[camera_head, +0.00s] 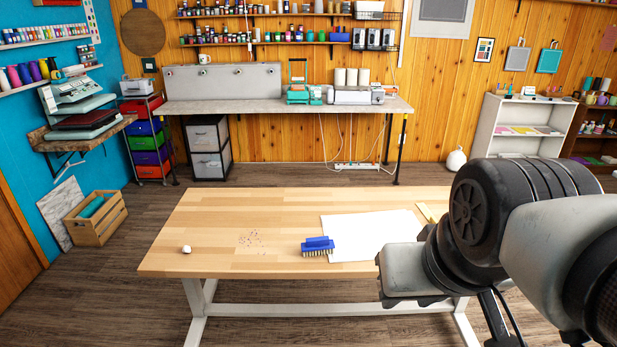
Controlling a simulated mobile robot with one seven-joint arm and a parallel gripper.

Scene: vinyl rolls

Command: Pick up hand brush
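The hand brush (318,244) is blue with pale bristles facing down. It lies on the wooden table (215,225), at the left edge of a white sheet (372,232). My arm reaches in from the right side of the head view, over the table's right front part. Its end is to the right of the brush and apart from it in the picture. My gripper's fingers cannot be made out, so whether it is open or shut does not show.
A small white ball-like object (186,249) lies near the table's left front edge. Small dark specks (251,239) are scattered left of the brush. A yellowish strip (428,212) lies right of the sheet, partly hidden by my arm. The table's back left is clear.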

